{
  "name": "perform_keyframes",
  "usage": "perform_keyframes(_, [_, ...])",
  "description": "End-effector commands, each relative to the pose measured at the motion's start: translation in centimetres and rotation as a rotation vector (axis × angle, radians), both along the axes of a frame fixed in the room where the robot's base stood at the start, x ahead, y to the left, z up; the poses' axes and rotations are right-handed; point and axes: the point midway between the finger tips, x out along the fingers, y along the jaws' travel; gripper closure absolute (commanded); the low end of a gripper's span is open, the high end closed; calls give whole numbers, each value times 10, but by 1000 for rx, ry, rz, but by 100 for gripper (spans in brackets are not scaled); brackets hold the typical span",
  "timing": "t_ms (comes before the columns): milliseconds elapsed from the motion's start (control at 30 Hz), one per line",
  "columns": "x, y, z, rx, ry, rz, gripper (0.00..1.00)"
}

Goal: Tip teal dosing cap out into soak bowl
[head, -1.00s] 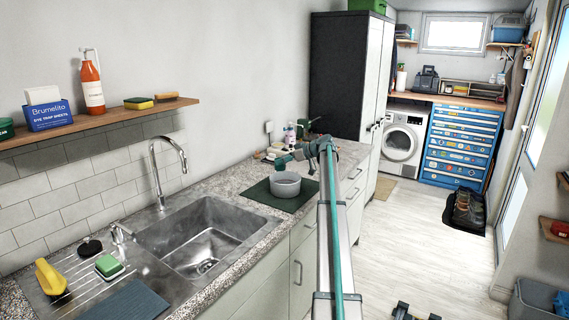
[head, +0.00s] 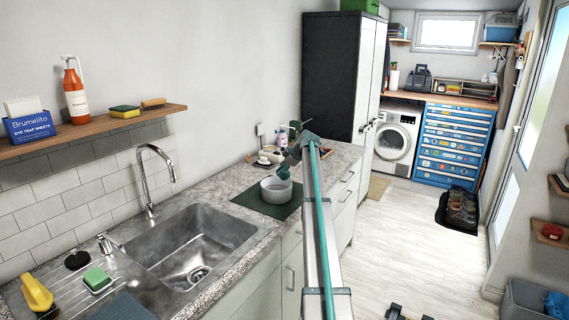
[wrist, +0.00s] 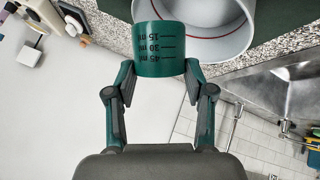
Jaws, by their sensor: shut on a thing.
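The soak bowl (head: 271,195) is a light grey round bowl standing upright on a dark green mat beside the sink. In the wrist view it is cut off at the top, with a red line around its inside (wrist: 247,32). My gripper (wrist: 158,70) is shut on the teal dosing cap (wrist: 161,48), one finger on each side. The cap has printed ml marks, which read upside down in the wrist view. In the head view the small teal cap (head: 284,173) is at the bowl's upper right, over its rim area. The cap's inside is hidden.
The dark green mat (head: 245,201) lies under the bowl. The steel sink (head: 190,240) is to its left. Small items, including a white cup (head: 268,150), stand on the counter behind the bowl, near a tall black cabinet (head: 333,80).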

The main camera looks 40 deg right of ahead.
Motion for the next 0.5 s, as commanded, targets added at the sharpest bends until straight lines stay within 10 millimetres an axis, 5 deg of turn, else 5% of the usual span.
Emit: perform_keyframes(500, [7, 23, -7, -561, 200, 2, 66])
